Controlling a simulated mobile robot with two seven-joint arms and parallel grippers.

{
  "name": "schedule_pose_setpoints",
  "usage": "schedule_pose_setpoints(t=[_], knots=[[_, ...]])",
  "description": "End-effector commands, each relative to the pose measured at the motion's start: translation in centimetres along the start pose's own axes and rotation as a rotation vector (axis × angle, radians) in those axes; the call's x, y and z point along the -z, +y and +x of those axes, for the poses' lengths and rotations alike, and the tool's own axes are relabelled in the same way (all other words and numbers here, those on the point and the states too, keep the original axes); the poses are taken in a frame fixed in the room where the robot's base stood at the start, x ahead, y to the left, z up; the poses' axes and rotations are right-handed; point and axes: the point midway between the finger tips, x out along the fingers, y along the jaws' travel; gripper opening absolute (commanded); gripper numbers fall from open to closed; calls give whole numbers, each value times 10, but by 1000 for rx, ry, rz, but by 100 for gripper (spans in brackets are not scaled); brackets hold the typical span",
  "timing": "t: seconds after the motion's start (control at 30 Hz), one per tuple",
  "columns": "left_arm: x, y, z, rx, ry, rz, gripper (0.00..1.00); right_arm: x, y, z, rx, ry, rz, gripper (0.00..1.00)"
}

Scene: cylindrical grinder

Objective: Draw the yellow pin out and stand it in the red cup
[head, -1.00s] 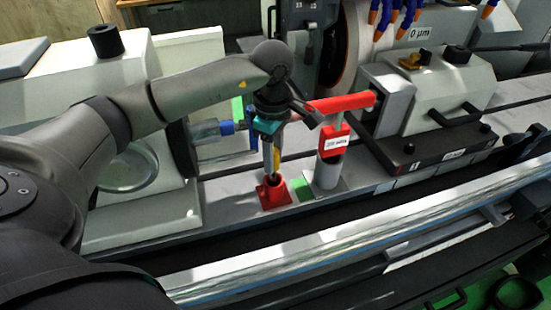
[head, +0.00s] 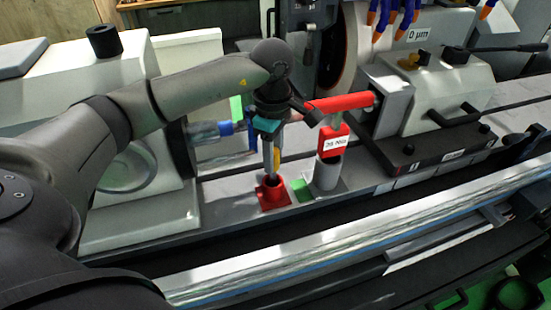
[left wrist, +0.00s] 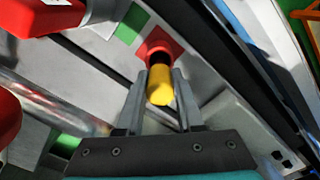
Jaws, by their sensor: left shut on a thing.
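The yellow pin (left wrist: 160,84) is between the fingers of my left gripper (left wrist: 158,100) in the left wrist view. In the head view the pin (head: 276,158) shows as a yellow strip, upright between the fingers of the left gripper (head: 272,168). The red cup (head: 272,193) stands on the grey machine bed right below the gripper. In the left wrist view the red cup (left wrist: 160,44) lies just beyond the pin, with its dark opening beside the pin's far end. The pin's lower end is hidden, so I cannot tell whether it is inside the cup. My right gripper is not in view.
A blue-tipped clear part (head: 210,131) is left of the gripper. A long bright rail (head: 330,240) crosses in front.

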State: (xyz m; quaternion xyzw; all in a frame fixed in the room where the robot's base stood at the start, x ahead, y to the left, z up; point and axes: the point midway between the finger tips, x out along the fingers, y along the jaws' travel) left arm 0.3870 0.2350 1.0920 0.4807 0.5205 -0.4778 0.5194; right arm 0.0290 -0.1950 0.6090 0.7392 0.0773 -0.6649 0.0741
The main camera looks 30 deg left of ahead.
Motion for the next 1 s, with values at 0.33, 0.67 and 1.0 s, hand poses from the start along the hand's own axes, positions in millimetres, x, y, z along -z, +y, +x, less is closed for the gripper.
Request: schedule_pose_setpoints(t=[0.33, 0.67, 1.0], knots=[[1, 4, -1, -15, 0, -3, 0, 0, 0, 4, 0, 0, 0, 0], [1, 2, 11, -8, 0, -2, 0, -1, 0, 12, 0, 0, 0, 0], [2, 0, 18, 1, 2, -3, 58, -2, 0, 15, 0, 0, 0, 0]])
